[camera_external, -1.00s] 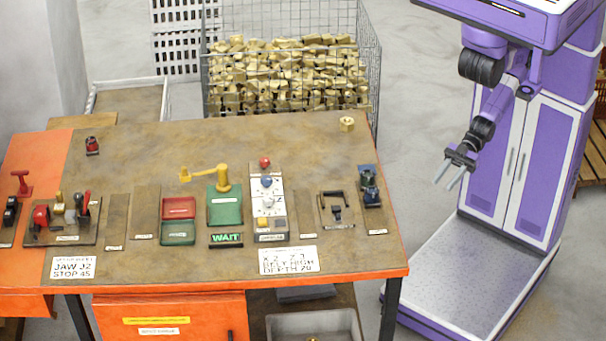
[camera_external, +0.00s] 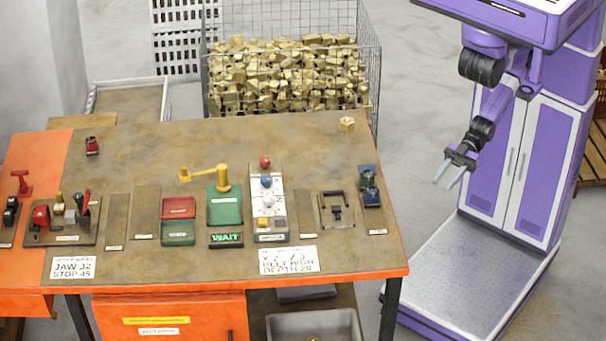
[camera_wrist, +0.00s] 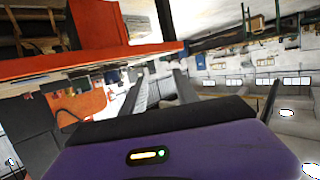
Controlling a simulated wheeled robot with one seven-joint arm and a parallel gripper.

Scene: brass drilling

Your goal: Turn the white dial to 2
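The white dial (camera_external: 268,202) sits on a pale upright-marked panel (camera_external: 282,208) on the right half of the workbench. A blue knob (camera_external: 266,182) and a red knob (camera_external: 265,162) are above it in the same column. The dial's setting is too small to read. My gripper (camera_external: 447,175) is to the right of the bench, well apart from the dial, with its two fingers spread and nothing between them. In the wrist view my gripper's fingers (camera_wrist: 160,90) also stand apart; the dial cannot be made out there.
The bench (camera_external: 300,135) carries a yellow lever (camera_external: 205,174), a green block (camera_external: 225,206), a lit WAIT sign (camera_external: 226,239), a blue device (camera_external: 370,190) and a brass nut (camera_external: 347,124). A wire cage (camera_external: 290,80) of brass pieces stands behind. Open floor lies between bench and my base.

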